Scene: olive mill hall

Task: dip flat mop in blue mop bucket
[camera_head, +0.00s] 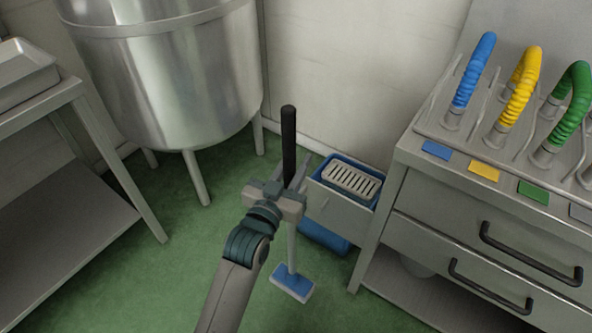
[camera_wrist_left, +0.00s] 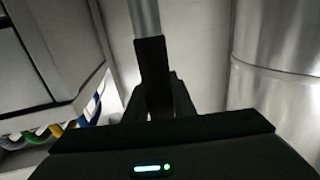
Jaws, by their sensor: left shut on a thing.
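The flat mop stands nearly upright, with a black grip (camera_head: 289,138) on top, a pale shaft and a blue-and-white head (camera_head: 292,283) low over the green floor. I cannot tell whether the head touches the floor. My left gripper (camera_head: 284,190) is shut on the mop's handle. In the left wrist view the handle (camera_wrist_left: 151,62) rises between the fingers. The blue mop bucket (camera_head: 323,238) stands behind and to the right of the mop, with a pale slotted wringer (camera_head: 352,180) on top. A grey panel hides part of it. My right gripper is not in view.
A steel cabinet (camera_head: 398,172) with drawers and blue, yellow and green hoses stands close right of the bucket. A large steel tank (camera_head: 175,85) on legs stands behind left. A steel table (camera_head: 75,95) is at far left. Green floor (camera_head: 175,265) is clear between.

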